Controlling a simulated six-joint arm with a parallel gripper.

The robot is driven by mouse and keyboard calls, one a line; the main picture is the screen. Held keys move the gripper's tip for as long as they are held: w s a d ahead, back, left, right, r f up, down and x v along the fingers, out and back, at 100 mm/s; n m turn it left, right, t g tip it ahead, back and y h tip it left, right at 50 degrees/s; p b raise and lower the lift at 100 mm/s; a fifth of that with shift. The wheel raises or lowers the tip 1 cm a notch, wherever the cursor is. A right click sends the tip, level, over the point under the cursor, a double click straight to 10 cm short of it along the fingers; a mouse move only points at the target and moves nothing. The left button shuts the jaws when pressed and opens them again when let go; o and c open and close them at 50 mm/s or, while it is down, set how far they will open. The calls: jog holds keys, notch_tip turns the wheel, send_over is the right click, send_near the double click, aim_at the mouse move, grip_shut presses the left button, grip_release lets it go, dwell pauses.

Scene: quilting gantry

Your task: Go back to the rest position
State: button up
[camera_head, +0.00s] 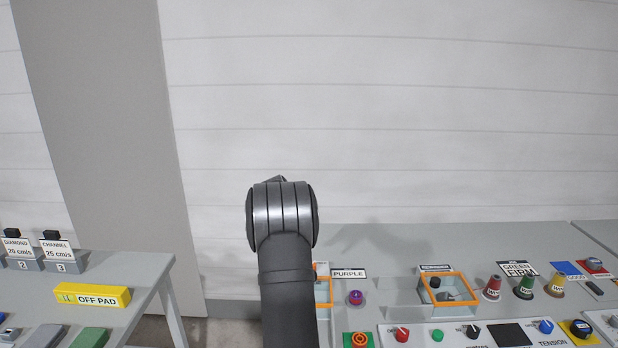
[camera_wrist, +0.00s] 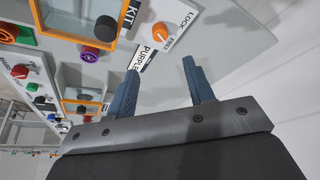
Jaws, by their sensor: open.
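My gripper (camera_wrist: 160,82) shows in the wrist view with its two blue fingers apart and nothing between them. It is hidden behind my arm in the head view. Beyond the fingers, the wrist view shows the grey panel with a white PURPLE label (camera_wrist: 146,56) and an orange knob (camera_wrist: 161,32) beside LOCK and FREE lettering. In the head view my arm rises in front of the panel's left end, and the PURPLE label (camera_head: 348,274) lies to its right. I cannot tell the distance from the fingers to the panel.
The control panel (camera_head: 385,240) carries an orange-framed box (camera_head: 450,287), a purple knob (camera_head: 355,297), a green-based orange button (camera_head: 358,340) and several coloured spools. A gap separates table and panel.

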jog(key=x, duration=1.3)
jog(key=shift+w+d+f, duration=0.1)
jog(key=shift+d+f, duration=0.1)
jog(key=v, duration=1.7)
jog(key=x, duration=1.7)
jog(key=shift+f, duration=0.1)
jog(key=shift+n, duration=0.7)
jog(key=n, duration=0.2)
jog(key=n+t+y, duration=0.1)
jog(key=n, duration=0.1)
jog(key=shift+d+y, duration=0.1)
jog(key=shift+y, duration=0.2)
jog(key=shift+d+n+y, duration=0.1)
jog(key=shift+n+y, duration=0.55)
jog(key=shift+n, duration=1)
jog(key=shift+d+n+y, duration=0.1)
jog(key=shift+n+y, duration=0.55)
jog(key=shift+n, duration=1)
jog(key=shift+s+r, duration=0.35)
jog(key=shift+r, duration=0.3)
